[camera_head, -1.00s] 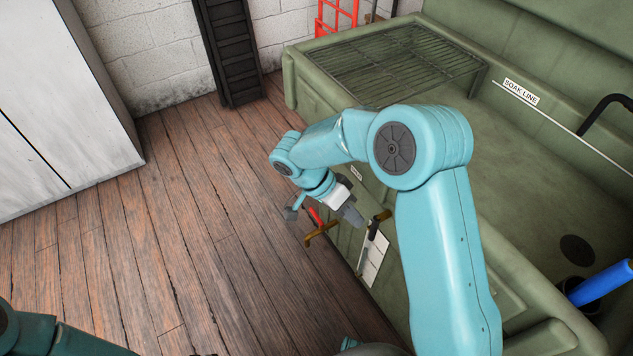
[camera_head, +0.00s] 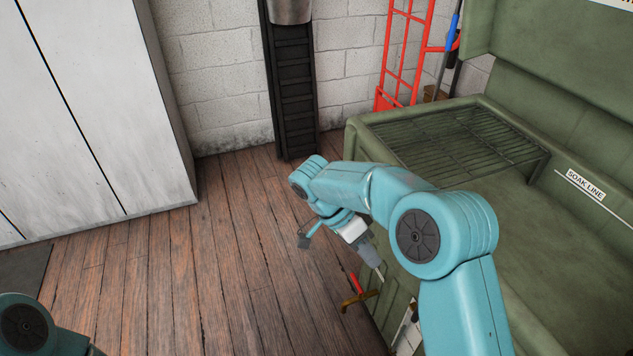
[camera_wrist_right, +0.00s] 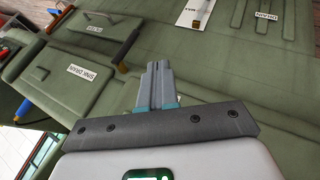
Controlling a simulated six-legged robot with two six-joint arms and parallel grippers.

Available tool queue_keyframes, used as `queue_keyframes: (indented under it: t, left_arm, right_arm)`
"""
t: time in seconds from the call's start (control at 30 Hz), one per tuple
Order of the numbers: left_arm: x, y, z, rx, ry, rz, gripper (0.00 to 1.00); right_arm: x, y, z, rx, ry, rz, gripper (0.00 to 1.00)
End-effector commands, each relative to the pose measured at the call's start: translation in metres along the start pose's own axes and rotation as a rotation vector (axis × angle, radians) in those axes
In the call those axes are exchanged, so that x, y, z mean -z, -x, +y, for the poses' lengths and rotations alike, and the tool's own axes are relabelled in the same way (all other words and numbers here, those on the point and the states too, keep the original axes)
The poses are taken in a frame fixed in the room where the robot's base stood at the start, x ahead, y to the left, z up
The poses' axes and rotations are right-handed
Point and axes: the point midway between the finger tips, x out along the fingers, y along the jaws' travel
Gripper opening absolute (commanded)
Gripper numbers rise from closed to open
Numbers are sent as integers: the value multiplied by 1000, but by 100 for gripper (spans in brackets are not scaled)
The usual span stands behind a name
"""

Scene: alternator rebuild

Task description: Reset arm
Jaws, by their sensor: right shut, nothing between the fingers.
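My right arm reaches across the front of the green parts washer (camera_head: 462,190). Its gripper (camera_head: 374,262) hangs in front of the washer's front face, pointing down, close to a valve with a red handle (camera_head: 357,284). In the right wrist view the gripper (camera_wrist_right: 156,72) has its fingers together, shut and empty, with the washer's green front behind it. My left arm shows only in part at the lower left of the head view. Its gripper is out of the frame.
A grey cabinet (camera_head: 95,100) stands at the left and a red hand truck (camera_head: 405,60) at the back. The washer's wire rack (camera_head: 465,145) and soak line label (camera_head: 585,184) are behind my right arm. The wooden floor (camera_head: 190,270) is clear.

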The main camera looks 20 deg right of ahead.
Motion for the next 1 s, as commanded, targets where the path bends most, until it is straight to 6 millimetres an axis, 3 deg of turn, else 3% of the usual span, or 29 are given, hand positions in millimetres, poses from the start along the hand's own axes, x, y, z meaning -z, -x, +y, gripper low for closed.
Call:
queue_keyframes:
  t: [0.17, 0.27, 0.37, 0.5, 0.6, 0.7, 0.8, 1.0]
  left_arm:
    - [0, 0, 0, 0, 0, 0, 0]
    - [0, 0, 0, 0, 0, 0, 0]
    - [0, 0, 0, 0, 0, 0, 0]
    - [0, 0, 0, 0, 0, 0, 0]
    - [0, 0, 0, 0, 0, 0, 0]
    - [0, 0, 0, 0, 0, 0, 0]
    - [0, 0, 0, 0, 0, 0, 0]
    - [0, 0, 0, 0, 0, 0, 0]
  right_arm:
    - [8, -13, -1, -28, -16, -16, 0]
    - [6, -53, 8, -139, 6, -40, 0]
    - [-27, -110, 23, -225, 105, -140, 0]
    - [-107, -182, 43, -161, 383, -409, 0]
    - [-169, -213, 61, -8, 573, -603, 0]
    - [-218, -227, 75, 199, 713, -722, 0]
    - [-247, -231, 80, 414, 814, -740, 0]
    - [-262, -229, 69, 753, 967, -572, 0]
